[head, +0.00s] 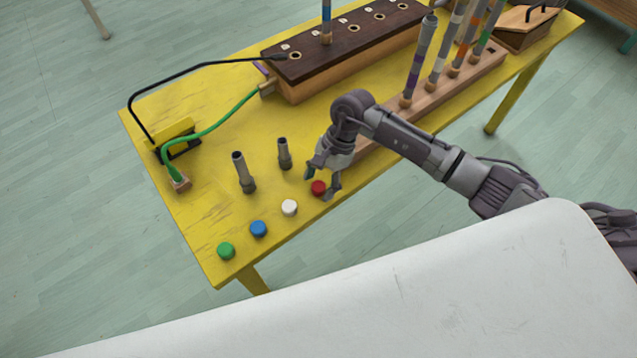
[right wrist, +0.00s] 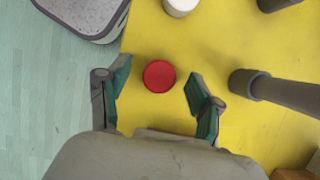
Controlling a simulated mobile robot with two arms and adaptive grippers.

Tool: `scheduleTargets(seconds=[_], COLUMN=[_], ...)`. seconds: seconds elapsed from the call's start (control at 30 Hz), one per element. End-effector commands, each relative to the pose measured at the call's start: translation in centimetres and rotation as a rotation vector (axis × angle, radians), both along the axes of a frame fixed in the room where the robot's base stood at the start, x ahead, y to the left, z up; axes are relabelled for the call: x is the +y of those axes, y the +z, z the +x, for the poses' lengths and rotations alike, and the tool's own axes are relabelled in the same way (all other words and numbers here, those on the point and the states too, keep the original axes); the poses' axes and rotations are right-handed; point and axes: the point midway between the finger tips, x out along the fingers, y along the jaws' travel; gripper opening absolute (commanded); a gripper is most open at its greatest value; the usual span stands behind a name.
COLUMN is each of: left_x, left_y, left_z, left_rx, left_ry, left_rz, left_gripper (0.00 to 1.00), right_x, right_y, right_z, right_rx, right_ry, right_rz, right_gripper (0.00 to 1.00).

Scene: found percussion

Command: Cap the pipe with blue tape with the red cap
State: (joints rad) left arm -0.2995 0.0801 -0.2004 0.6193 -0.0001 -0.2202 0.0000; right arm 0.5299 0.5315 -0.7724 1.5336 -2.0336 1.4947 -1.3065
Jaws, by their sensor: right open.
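The red cap (head: 318,188) lies on the yellow table near its front edge. My right gripper (head: 321,183) is open above it. In the right wrist view the red cap (right wrist: 159,76) shows between the spread fingertips, with a gap on each side. The pipe with blue tape (head: 326,20) stands upright in a hole of the dark-topped wooden box (head: 345,45); its upper end is cut off by the picture's top edge. My left gripper is not in view.
White (head: 289,207), blue (head: 258,228) and green (head: 226,250) caps line the front edge. Two short grey pipes (head: 243,172) (head: 285,154) stand behind them. A wooden rack (head: 482,75) holds several taped pipes.

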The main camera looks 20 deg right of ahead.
Motion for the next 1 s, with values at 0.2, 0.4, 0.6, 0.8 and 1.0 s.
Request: scheduleTargets(seconds=[0.2, 0.4, 0.6, 0.8, 1.0], left_x=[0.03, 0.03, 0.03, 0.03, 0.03], left_y=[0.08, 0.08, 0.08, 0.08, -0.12], left_z=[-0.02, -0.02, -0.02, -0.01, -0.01], left_rx=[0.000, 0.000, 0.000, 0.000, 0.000], left_ry=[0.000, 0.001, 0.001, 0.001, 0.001], left_rz=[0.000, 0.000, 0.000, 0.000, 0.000], left_gripper=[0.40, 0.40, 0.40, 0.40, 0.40], right_x=[0.17, 0.16, 0.15, 0.16, 0.13], right_y=[-0.52, -0.49, -0.47, -0.45, 0.07], right_z=[-0.07, -0.06, -0.06, -0.06, 0.03], right_rx=[0.000, -0.001, -0.001, -0.001, -0.004], right_ry=[0.000, 0.000, 0.000, 0.000, 0.001], right_rz=[-0.001, -0.001, -0.001, -0.001, 0.000], right_gripper=[0.65, 0.45, 0.20, 0.19, 0.19])
